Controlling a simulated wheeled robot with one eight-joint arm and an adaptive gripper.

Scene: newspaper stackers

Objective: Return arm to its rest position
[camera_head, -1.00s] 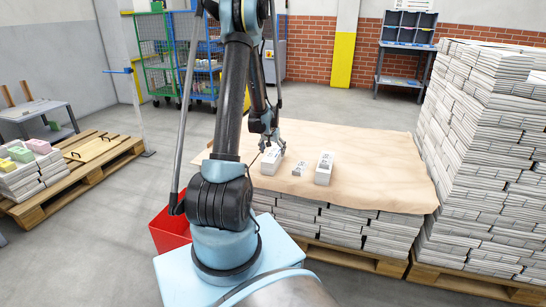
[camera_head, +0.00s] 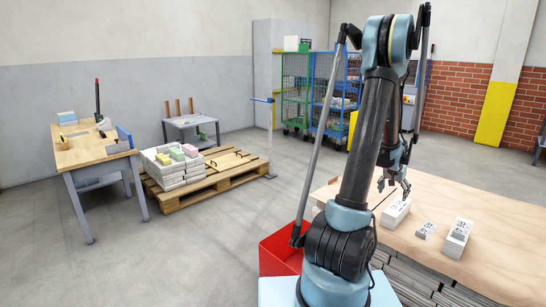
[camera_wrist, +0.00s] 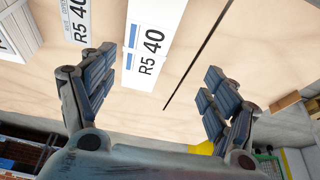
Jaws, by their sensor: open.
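My gripper (camera_head: 393,187) is above the left edge of the brown sheet-covered stack (camera_head: 500,235), at the end of my raised and folded arm. In the wrist view my gripper (camera_wrist: 160,92) has its two fingers spread wide with nothing between them. A white block with an "R5 40" label (camera_wrist: 150,45) lies just beyond the left finger; it also shows in the head view (camera_head: 396,212) just below the gripper. I cannot tell whether a finger touches it.
A red bin (camera_head: 281,252) is beside my base. A pallet (camera_head: 225,172) with stacked papers, a wooden workbench (camera_head: 92,148) and wire cages (camera_head: 318,85) stand further back. Grey floor between is clear.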

